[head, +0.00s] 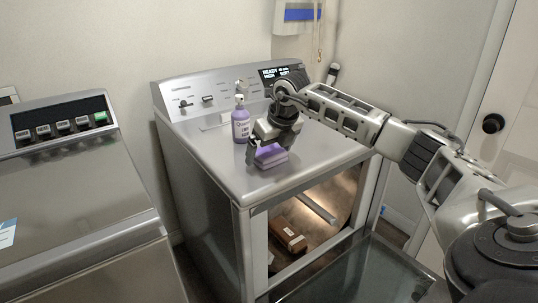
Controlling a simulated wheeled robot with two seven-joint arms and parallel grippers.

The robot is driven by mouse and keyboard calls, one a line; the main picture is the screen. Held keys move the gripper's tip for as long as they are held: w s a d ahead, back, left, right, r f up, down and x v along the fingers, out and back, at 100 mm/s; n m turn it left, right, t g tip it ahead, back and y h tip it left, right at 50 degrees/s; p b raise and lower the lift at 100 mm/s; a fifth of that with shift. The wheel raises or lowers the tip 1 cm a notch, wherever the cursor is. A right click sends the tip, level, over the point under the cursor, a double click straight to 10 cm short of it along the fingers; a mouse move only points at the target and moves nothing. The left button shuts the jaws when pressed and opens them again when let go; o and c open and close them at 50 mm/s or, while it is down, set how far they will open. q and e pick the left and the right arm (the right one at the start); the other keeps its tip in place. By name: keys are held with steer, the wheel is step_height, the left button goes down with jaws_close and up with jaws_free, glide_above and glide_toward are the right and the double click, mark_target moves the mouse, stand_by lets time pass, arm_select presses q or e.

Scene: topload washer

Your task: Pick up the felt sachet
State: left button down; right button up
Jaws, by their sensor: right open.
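A soft-looking purple item (271,155), which appears to be the felt sachet, lies on top of the silver machine (240,181) near its front edge. My right gripper (258,145) points down from above at the item's left end and partly hides it. The gripper is open; I cannot tell whether its fingers touch the item or stand around it. My left gripper is out of view.
A purple pump bottle (240,125) stands close behind and left of my right gripper. The machine's front door (360,272) hangs open, with a brown block (288,235) in the lit opening. A second machine (70,185) stands at left.

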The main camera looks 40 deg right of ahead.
steer(key=c, duration=1)
